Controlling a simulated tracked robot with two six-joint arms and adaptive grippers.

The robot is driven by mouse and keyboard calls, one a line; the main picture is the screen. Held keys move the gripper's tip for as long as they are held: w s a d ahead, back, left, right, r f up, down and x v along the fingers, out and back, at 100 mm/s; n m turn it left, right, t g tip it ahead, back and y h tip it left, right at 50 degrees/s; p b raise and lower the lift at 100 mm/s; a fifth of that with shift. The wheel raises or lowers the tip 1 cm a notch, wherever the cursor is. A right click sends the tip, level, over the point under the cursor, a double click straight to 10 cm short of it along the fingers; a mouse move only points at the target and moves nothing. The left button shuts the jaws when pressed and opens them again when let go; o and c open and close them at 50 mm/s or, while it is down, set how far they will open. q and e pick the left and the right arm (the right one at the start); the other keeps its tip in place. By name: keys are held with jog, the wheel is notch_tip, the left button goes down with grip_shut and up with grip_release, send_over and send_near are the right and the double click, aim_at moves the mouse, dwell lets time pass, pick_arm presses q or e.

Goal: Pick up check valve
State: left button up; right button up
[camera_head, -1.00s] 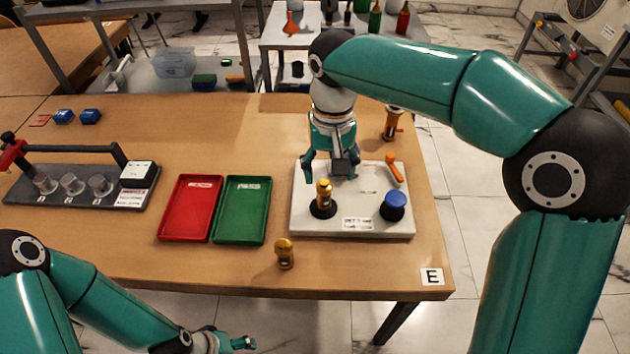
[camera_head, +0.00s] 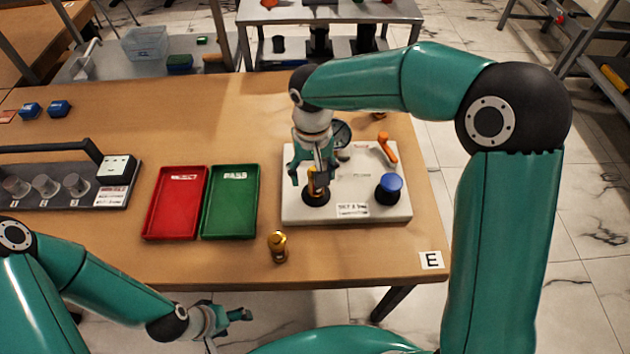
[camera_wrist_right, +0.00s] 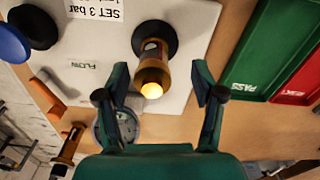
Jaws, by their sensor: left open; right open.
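A brass check valve with a dark band (camera_head: 318,187) stands upright in the black round socket of the white test rig (camera_head: 355,212). In the right wrist view the same valve (camera_wrist_right: 152,68) lies ahead, between the lines of the fingers. My right gripper (camera_head: 310,174) is open and empty, its fingers close around the valve's upper part; contact cannot be told. Another brass valve (camera_head: 278,247) stands on the table in front of the rig. A third similar brass piece with orange (camera_wrist_right: 66,152) shows in the right wrist view. My left gripper (camera_head: 232,316) is open and empty, beyond the table's front edge.
The rig carries a blue knob (camera_head: 388,186), an orange lever (camera_head: 387,149) and a gauge (camera_head: 341,134) behind my gripper. A green PASS tray (camera_head: 231,233) and a red tray (camera_head: 173,234) lie left of it. A stand with several clear cups (camera_head: 45,186) is further left.

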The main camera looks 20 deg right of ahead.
jog(key=shift+w+d+f+p, duration=0.1)
jog(key=shift+d+f+p, duration=0.1)
jog(key=shift+f, duration=1.2)
jog(key=shift+w+d+f+p, duration=0.1)
jog(key=shift+d+f, duration=0.1)
jog(key=shift+f, duration=1.2)
grip_shut()
jog(key=shift+r, duration=0.2)
